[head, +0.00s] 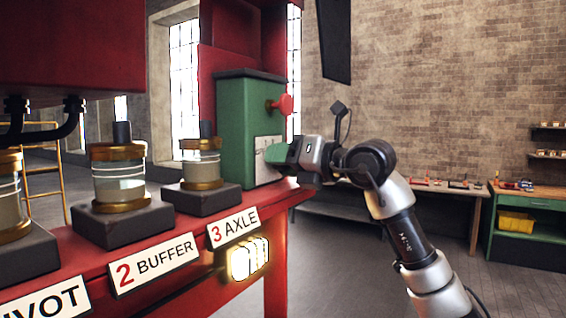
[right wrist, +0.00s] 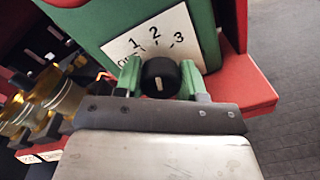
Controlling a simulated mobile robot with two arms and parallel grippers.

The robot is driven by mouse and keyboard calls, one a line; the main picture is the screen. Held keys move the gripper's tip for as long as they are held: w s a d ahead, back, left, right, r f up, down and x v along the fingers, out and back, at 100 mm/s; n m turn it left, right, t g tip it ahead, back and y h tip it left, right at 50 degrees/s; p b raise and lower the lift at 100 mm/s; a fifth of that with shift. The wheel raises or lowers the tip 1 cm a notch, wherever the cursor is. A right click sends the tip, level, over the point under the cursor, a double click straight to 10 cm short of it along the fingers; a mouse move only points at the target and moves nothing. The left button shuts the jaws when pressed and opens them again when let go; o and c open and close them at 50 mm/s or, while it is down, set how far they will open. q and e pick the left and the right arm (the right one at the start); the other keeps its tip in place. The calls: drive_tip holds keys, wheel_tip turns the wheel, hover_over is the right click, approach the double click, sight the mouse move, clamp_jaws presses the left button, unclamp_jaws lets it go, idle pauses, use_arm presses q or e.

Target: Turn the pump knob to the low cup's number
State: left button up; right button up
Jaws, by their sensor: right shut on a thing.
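The green pump box (head: 232,125) stands on the red bench and has a white dial plate (right wrist: 150,36) marked 1, 2 and 3. My right gripper (head: 276,154) is at its front. In the right wrist view its green fingers are shut on the black knob (right wrist: 159,78), one on each side. The knob's white mark is upright in that view, roughly in line with the 2; which end points is unclear. The BUFFER cup (head: 119,185), number 2, holds liquid below its pale rings. The AXLE cup (head: 201,165), number 3, has a level hard to read. The PIVOT cup (head: 12,200) is cut off.
A lit lamp (head: 249,259) hangs under the bench edge. A workbench (head: 528,203) with a yellow bin (head: 516,222) stands at far right. The floor between is clear.

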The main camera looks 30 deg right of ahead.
drive_tip(key=shift+r, duration=0.1)
idle(0.3)
drive_tip(key=o, duration=0.9)
drive_tip(key=shift+d, duration=0.1)
drive_tip(key=shift+s+d, duration=0.1)
drive_tip(key=shift+s, duration=0.15)
drive_tip(key=b+v, duration=0.4)
drive_tip(key=v, duration=0.6)
drive_tip(key=shift+s+d, duration=0.1)
